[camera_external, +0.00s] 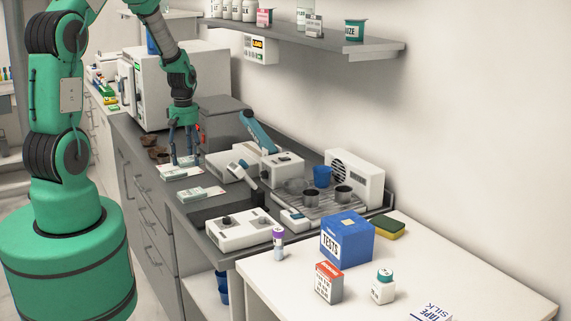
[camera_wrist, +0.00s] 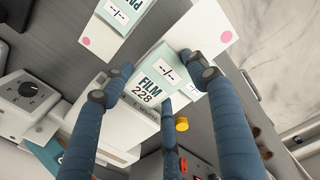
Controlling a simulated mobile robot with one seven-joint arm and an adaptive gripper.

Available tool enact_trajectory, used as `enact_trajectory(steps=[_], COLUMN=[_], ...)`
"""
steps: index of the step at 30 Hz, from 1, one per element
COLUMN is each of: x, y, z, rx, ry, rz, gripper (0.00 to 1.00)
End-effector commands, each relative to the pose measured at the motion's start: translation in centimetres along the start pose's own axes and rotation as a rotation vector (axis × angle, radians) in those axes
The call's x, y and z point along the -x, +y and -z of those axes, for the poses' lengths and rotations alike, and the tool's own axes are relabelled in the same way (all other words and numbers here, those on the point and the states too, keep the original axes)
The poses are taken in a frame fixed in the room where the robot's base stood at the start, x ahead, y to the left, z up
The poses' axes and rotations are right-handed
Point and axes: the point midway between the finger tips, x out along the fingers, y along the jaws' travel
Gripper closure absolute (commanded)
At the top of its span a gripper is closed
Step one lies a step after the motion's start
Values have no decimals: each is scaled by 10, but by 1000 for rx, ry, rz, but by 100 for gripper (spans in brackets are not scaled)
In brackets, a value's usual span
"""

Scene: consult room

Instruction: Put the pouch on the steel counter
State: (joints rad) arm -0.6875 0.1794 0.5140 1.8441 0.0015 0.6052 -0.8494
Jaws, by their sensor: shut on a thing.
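A flat white and pale green packet marked FILM 228 (camera_wrist: 152,86) seems to be the pouch. My gripper (camera_external: 187,158) is shut on it, with blue fingers around its sides in the wrist view (camera_wrist: 165,88). A white card with a pink dot (camera_wrist: 206,22) shows beside and behind the packet. I cannot tell whether the packet touches what is below. A similar packet (camera_wrist: 126,10) lies on another pink-dotted card at the top of the wrist view. In the external view a like packet (camera_external: 203,193) lies on the dark grey counter (camera_external: 128,128), which seems to be the steel counter.
White devices (camera_external: 243,230) and a grey ribbed tray with cups (camera_external: 330,207) crowd the counter to the right. A large white oven-like box (camera_external: 160,90) stands behind. A wall shelf (camera_external: 330,42) hangs above. A white table (camera_external: 420,270) with a blue TESTS box (camera_external: 347,240) is in front.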

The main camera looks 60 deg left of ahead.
Motion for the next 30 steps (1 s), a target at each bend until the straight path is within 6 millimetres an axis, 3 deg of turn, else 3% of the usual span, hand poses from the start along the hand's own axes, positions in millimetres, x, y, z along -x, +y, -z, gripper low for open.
enact_trajectory(steps=[30], x=[-65], y=[0], z=[0], rx=[-1], ry=[0], rz=[0], gripper=[65])
